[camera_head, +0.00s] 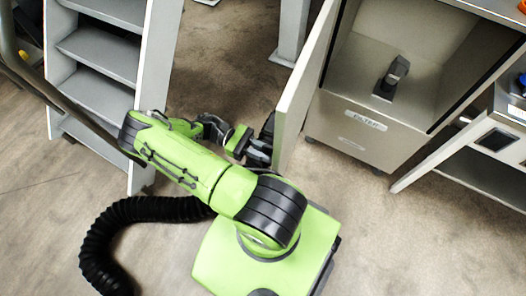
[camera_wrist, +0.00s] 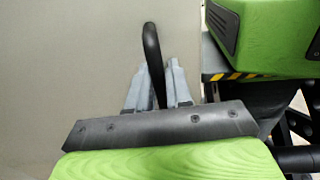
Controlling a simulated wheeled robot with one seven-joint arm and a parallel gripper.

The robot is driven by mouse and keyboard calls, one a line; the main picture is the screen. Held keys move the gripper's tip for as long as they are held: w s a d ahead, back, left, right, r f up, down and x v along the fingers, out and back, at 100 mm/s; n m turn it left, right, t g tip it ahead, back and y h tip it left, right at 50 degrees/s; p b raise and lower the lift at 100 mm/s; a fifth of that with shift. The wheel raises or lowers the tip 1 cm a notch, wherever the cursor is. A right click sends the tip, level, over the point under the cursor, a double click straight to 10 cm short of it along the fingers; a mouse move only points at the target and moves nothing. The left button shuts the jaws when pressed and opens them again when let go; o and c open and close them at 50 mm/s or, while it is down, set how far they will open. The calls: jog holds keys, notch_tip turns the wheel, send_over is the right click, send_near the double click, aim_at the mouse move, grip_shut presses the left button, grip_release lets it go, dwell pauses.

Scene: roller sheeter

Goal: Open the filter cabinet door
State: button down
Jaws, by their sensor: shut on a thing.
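The filter cabinet (camera_head: 372,140) stands at the upper right in the head view, with a "FILTER" label on its lower front. Its door (camera_head: 304,85) stands swung out to the left, seen nearly edge-on, and the inside is exposed. My gripper (camera_head: 262,145) is at the door's outer face, near its lower end. In the wrist view the door's flat grey face (camera_wrist: 75,60) fills the left. My gripper (camera_wrist: 160,85) is shut on a black curved door handle (camera_wrist: 152,50), which stands between its two grey fingers. The fingertips' contact is partly hidden in the head view.
A grey step ladder (camera_head: 100,70) with a handrail stands at the left, near my arm. A second open door panel (camera_head: 440,155) and a unit (camera_head: 495,140) are at the right. A black handle-like part (camera_head: 393,75) sits inside the cabinet. Floor (camera_head: 230,50) is clear between ladder and door.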

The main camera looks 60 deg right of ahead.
jog(key=shift+w+a+f, duration=0.1)
jog(key=shift+w, duration=0.25)
jog(key=c, duration=1.2)
grip_release()
jog(key=shift+w+a, duration=0.2)
jog(key=shift+w, duration=1.8)
jog(key=shift+w+a, duration=0.25)
jog(key=shift+w, duration=1.7)
jog(key=shift+w+a, duration=0.2)
jog(key=shift+w, duration=1.8)
